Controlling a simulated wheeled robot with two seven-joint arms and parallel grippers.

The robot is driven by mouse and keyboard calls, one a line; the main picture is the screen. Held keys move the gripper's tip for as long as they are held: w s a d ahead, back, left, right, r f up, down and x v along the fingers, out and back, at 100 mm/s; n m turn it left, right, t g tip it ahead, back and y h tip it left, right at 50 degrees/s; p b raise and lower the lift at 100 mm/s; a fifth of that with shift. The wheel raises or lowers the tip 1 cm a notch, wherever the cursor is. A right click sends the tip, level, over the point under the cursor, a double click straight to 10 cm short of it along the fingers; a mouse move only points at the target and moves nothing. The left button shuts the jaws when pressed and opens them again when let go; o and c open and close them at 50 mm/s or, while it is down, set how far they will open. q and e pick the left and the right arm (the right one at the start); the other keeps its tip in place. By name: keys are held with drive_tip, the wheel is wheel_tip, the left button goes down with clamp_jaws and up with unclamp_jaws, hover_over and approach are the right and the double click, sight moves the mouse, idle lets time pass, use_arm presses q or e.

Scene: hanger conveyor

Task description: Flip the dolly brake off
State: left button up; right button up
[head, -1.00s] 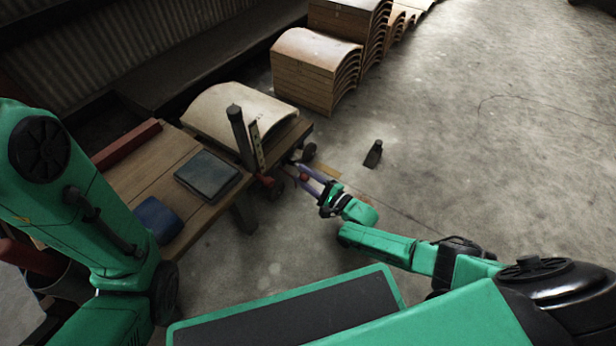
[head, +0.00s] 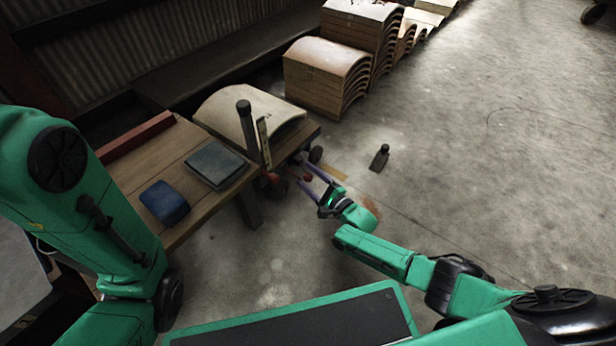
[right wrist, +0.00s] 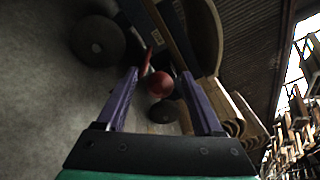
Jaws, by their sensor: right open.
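The dolly shows as a wheeled end under the wooden bench, with a dark wheel (head: 316,154) at its right end. A red ball-shaped knob (right wrist: 160,85) on a short red lever (right wrist: 148,62) stands by the dolly wheels in the right wrist view. I take it for the brake lever. The knob also shows small in the head view (head: 308,177). My right gripper (head: 302,172) is open, its purple fingers on either side of the knob. Whether they touch it I cannot tell. My left arm is at the left; its gripper is out of view.
A curved pale panel (head: 225,112), a dark post (head: 247,130), a grey tablet-like slab (head: 215,163) and a blue block (head: 164,202) are on the wooden bench (head: 195,205). A dark object (head: 380,158) lies on the floor. Stacked curved boards (head: 325,78) stand behind.

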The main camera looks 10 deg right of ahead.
drive_tip(key=p+v, duration=0.1)
drive_tip(key=v, duration=0.1)
drive_tip(key=p+v, duration=0.1)
drive_tip(key=v, duration=0.1)
drive_tip(key=p+v, duration=0.1)
drive_tip(key=v, duration=0.1)
drive_tip(key=shift+r, duration=0.3)
drive_tip(key=p+v, duration=0.1)
drive_tip(key=v, duration=0.1)
drive_tip(key=p+v, duration=0.1)
drive_tip(key=v, duration=0.4)
drive_tip(key=shift+s+d+f+p, duration=0.15)
drive_tip(key=shift+s+f+p, duration=0.15)
drive_tip(key=shift+p, duration=0.1)
drive_tip(key=shift+s+d, duration=0.2)
drive_tip(key=shift+s, duration=0.1)
drive_tip(key=shift+f, duration=0.1)
